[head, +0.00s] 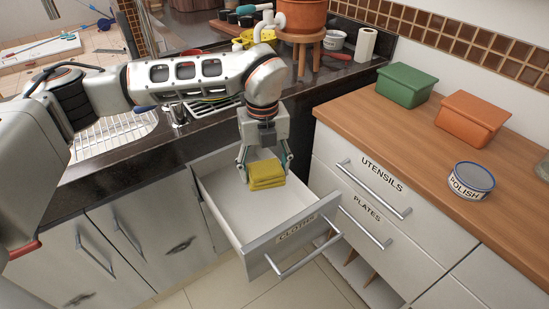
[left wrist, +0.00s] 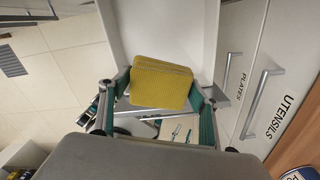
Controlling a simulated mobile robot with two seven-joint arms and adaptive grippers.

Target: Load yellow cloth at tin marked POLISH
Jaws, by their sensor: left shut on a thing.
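The folded yellow cloth (head: 266,175) is between the fingers of my left gripper (head: 264,164), which is shut on it. The cloth is in or just above the open drawer marked CLOTHS (head: 234,212); I cannot tell whether it touches the drawer floor. In the left wrist view, the cloth (left wrist: 162,84) spans between the teal-padded fingers. The tin marked POLISH (head: 471,183), white with a blue rim, stands upright on the wooden counter at right. A dark blue round edge at the lower right of the left wrist view may be this tin (left wrist: 302,173). My right gripper does not show.
The wooden counter (head: 400,134) also bears a green box (head: 405,86) and an orange box (head: 471,119) behind the tin. Drawers marked UTENSILS (head: 378,185) and PLATES (head: 366,217) are below it. A sink (head: 115,133) and dark worktop lie left.

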